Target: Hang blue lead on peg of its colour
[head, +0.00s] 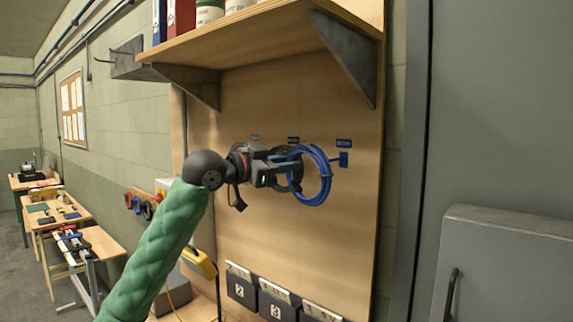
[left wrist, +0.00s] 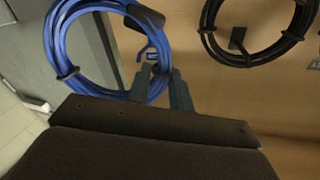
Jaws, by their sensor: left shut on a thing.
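The blue lead (head: 326,190) is a coil held upright in front of the wooden board. My left gripper (head: 290,163) is shut on its left side. The lead also shows in the left wrist view (left wrist: 62,40), with the gripper fingers (left wrist: 165,90) at its right edge. The blue peg (head: 343,159) is just right of the coil, under a blue label (head: 343,143). I cannot tell whether the coil is around the peg or only in front of it. My right gripper is not in view.
A black coiled lead (left wrist: 206,30) hangs on the board close beside my left gripper. A black label (head: 293,140) is above it. A shelf on brackets (head: 345,55) is overhead. Numbered dark bins (head: 272,305) are below. The board between is mostly clear.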

